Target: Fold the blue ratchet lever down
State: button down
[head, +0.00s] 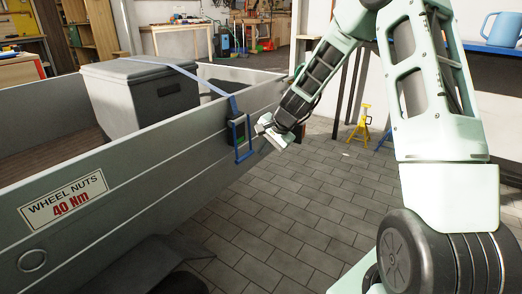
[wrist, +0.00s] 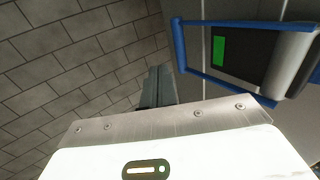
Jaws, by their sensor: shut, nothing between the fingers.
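The blue ratchet lever (head: 245,157) is a U-shaped frame on the outer face of the trailer side wall, and its lower bar hangs below the dark ratchet body (head: 236,133). In the wrist view the lever (wrist: 178,45) runs around the dark ratchet body (wrist: 260,50), which has a green patch. My gripper (head: 262,126) is just right of the lever in the head view. In the wrist view its fingertips (wrist: 152,82) are together and empty, left of the lever with a small gap showing. I cannot tell the lever's exact angle.
A blue strap (head: 190,72) runs from the ratchet over a grey box (head: 138,95) in the trailer (head: 150,160). Paved floor (head: 290,205) is open right of the trailer. A yellow stand (head: 361,125) and a bench with a blue jug (head: 503,29) are farther right.

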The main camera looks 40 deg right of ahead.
jog(key=s+d+r+p, duration=0.1)
jog(key=s+d+r, duration=0.1)
jog(key=s+r, duration=0.3)
jog(key=shift+s+p, duration=0.35)
jog(key=shift+s, duration=0.3)
jog(key=shift+d, duration=0.1)
jog(key=s+a+r+n+g+y, duration=0.15)
jog(key=s+a+n, duration=0.3)
jog(key=a, duration=0.65)
jog(key=s+a+r+n+g, duration=0.1)
jog(key=s+a+n+g, duration=0.3)
jog(key=a, duration=0.7)
jog(key=s+a+r+n+h, duration=0.1)
jog(key=s+a+n, duration=0.5)
jog(key=s, duration=0.4)
jog(key=s+a+r+n+h, duration=0.1)
jog(key=s+a+n+h, duration=0.1)
jog(key=s+a+n, duration=0.55)
notch_tip(320, 180, up, 35)
jog(key=s+d+p, duration=0.2)
jog(key=p, duration=3.3)
jog(key=shift+s+d+p, duration=0.35)
jog(key=shift+s+p, duration=0.05)
jog(key=shift+r, duration=0.1)
